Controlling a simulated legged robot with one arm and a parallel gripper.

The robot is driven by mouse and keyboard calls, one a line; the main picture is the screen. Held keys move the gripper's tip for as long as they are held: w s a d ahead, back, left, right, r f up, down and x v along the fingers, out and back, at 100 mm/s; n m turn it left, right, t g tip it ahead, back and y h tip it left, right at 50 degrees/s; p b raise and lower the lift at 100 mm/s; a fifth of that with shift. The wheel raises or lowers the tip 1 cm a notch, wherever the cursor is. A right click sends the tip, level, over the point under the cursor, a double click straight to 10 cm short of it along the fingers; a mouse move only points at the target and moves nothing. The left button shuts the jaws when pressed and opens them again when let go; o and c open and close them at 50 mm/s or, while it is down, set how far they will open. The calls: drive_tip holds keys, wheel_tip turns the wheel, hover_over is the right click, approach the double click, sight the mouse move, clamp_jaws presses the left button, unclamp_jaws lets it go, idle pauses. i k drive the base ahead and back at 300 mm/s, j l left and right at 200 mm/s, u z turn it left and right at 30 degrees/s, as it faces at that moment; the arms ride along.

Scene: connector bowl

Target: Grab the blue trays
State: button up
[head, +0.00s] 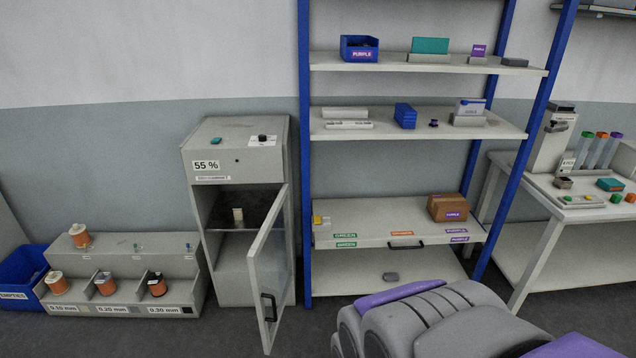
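A small stack of blue trays (405,116) sits on the middle shelf (352,134) of the blue-posted rack, near the shelf's centre. White blocks (347,119) lie to its left and a small dark purple piece (434,123) to its right. Another blue bin labelled EMPTIES (22,279) is on the floor at the far left. Grey and purple parts of my own body show at the bottom right. My gripper is not visible.
A grey cabinet (238,142) left of the rack has its glass door (268,262) swung open toward me. A spool stand (123,267) is further left. A drawer with labels (360,232) and a brown box (447,207) are below the trays. A worktable (549,229) stands right.

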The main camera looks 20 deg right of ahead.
sight(404, 115)
drive_tip(key=i+l+u, duration=0.1)
drive_tip(key=l+u, duration=0.6)
drive_tip(key=i+j, duration=0.05)
drive_tip(key=j, duration=0.05)
